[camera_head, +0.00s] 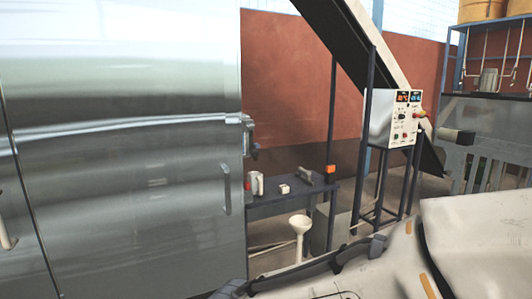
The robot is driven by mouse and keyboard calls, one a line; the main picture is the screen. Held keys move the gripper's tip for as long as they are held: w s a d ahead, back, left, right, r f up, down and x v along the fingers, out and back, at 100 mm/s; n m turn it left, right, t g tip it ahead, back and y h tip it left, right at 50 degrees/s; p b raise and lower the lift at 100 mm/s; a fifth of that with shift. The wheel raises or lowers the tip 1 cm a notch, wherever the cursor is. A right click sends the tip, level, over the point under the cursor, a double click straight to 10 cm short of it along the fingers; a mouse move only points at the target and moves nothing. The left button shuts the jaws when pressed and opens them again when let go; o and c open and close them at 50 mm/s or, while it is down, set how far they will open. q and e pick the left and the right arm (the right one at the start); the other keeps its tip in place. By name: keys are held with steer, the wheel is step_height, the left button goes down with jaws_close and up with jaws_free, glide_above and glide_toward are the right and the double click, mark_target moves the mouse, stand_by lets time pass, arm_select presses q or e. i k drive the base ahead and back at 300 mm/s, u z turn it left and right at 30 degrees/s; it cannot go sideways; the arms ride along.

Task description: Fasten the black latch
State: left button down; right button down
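A large shiny steel cabinet (120,90) fills the left of the head view. At its right edge is a small metal fitting with a dark part (254,153), which may be the black latch. It is too small to tell whether it is fastened. A grey upright handle (225,190) is on the cabinet front below and left of it. Neither of my grippers can be made out. Large white parts at the bottom right, probably my own arm, hide the floor there.
A low dark table (285,203) beside the cabinet holds several small items. A white funnel-like object (300,225) stands in front of it. A white control box (392,120) with red and blue displays stands on a dark frame under a sloping conveyor (345,45).

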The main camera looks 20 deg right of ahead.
mark_target(254, 152)
steer(key=z, duration=0.35)
steer(key=i, duration=0.4)
steer(key=z, duration=0.8)
steer(key=i, duration=0.75)
steer(key=u, duration=0.45)
steer(key=i, duration=0.9)
steer(key=u, duration=0.75)
